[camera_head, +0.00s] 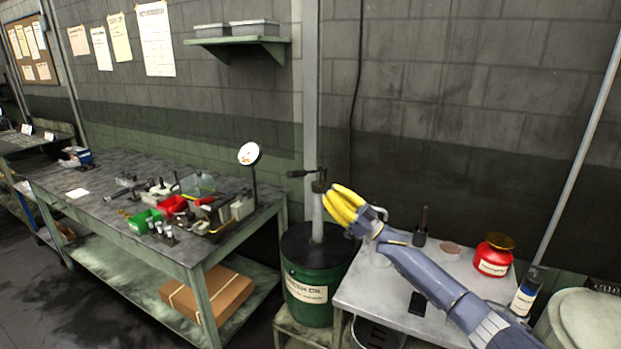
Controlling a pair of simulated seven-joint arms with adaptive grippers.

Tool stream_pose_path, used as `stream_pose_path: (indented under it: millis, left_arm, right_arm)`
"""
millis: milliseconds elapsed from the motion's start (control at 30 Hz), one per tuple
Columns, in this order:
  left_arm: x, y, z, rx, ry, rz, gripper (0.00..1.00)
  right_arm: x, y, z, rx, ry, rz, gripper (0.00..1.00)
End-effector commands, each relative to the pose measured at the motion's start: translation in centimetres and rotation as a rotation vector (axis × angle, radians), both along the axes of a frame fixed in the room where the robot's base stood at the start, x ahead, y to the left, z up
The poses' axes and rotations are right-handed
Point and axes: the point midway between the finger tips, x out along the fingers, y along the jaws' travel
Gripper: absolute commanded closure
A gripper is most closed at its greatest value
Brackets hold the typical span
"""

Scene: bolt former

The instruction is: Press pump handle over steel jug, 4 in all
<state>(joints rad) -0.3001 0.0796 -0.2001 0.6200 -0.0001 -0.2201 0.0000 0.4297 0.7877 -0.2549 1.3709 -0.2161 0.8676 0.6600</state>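The pump stands on a dark green drum (308,292) with a black lid and a pale label. Its pale upright tube (317,218) rises from the lid, and the dark pump handle (300,173) sticks out to the left at the top. My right gripper (336,203) has yellow fingers close beside the pump head, on its right. Its fingers overlap one another, and I cannot tell whether they touch the pump or hold anything. A grey metal vessel, perhaps the steel jug (380,212), is mostly hidden behind my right wrist. My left gripper is out of view.
The cluttered green workbench (112,222) stands left, with a cardboard box (207,295) below.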

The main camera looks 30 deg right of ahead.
Motion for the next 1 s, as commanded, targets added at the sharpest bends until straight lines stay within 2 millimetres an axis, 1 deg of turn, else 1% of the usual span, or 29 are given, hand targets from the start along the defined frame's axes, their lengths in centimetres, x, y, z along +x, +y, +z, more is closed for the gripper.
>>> stream_pose_path:
  millis: [33, 100, 200, 367, 467, 633, 1000]
  left_arm:
    - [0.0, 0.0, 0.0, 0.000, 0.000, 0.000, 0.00]
    - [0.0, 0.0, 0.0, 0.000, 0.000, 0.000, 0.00]
    - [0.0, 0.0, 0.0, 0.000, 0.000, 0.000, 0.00]
    - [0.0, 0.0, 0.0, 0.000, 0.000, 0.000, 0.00]
    - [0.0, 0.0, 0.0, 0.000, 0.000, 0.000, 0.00]
    - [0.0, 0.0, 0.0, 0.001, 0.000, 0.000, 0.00]
    - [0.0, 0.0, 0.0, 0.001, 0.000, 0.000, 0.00]
  right_arm:
    - [-0.1, 0.0, 1.4, 0.024, 0.011, 0.001, 1.00]
    - [0.0, 0.0, 3.0, 0.068, 0.042, 0.002, 1.00]
    - [0.2, 0.0, 4.8, 0.133, 0.092, 0.006, 1.00]
    - [0.6, -0.1, 6.3, 0.230, 0.175, 0.014, 1.00]
    - [1.0, -0.1, 6.4, 0.279, 0.220, 0.017, 1.00]
    - [1.6, -0.6, 5.9, 0.326, 0.273, 0.012, 1.00]
    - [1.6, -0.6, 5.9, 0.336, 0.280, 0.017, 1.00]
